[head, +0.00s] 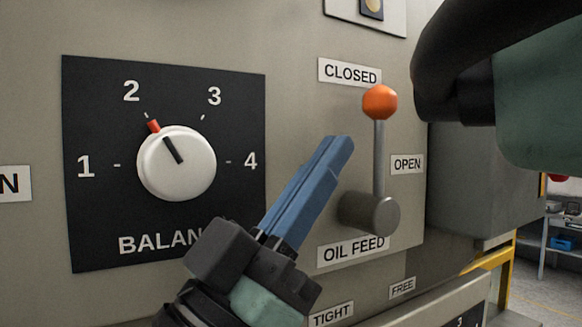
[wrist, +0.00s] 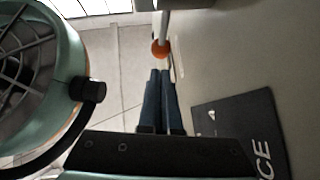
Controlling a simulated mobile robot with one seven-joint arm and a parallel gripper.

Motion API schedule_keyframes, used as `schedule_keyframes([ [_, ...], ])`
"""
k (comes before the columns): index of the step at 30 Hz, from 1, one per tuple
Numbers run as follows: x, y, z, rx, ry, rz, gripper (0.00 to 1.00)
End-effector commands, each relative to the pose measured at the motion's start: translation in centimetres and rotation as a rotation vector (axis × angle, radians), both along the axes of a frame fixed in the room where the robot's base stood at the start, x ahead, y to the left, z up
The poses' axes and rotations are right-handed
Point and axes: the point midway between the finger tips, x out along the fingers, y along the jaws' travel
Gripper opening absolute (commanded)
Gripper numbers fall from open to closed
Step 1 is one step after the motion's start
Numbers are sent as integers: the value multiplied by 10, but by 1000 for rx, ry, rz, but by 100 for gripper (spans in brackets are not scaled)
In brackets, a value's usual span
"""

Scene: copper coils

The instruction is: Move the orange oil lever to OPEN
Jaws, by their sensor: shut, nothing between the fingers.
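The oil lever is a grey rod (head: 379,160) with an orange ball (head: 380,102) on top, rising from a grey round hub (head: 370,213). It stands upright, its ball just below and right of the CLOSED label (head: 349,72). The OPEN label (head: 407,164) is to the right of the rod. My gripper (head: 340,144) has blue fingers shut together, empty, left of the rod and lower than the ball. In the wrist view the orange ball (wrist: 160,48) shows just beyond the fingertips (wrist: 160,73), with a gap in the picture; contact is not visible.
A black balance dial plate (head: 85,220) with a white knob (head: 177,163) set near 2 is left of my gripper. The OIL FEED label (head: 352,249) is below the hub. My dark and green arm link fills the upper right. Shelving (head: 562,245) stands far right.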

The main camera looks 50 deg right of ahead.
Motion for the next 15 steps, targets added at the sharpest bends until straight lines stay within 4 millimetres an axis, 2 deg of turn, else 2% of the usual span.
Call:
schedule_keyframes([
  [1, -1, -6, 12, 1, -1, -2, 0],
  [6, -3, -32, 6, 1, 3, -4, 0],
  [15, -5, -44, 3, 1, 1, 1, 0],
])
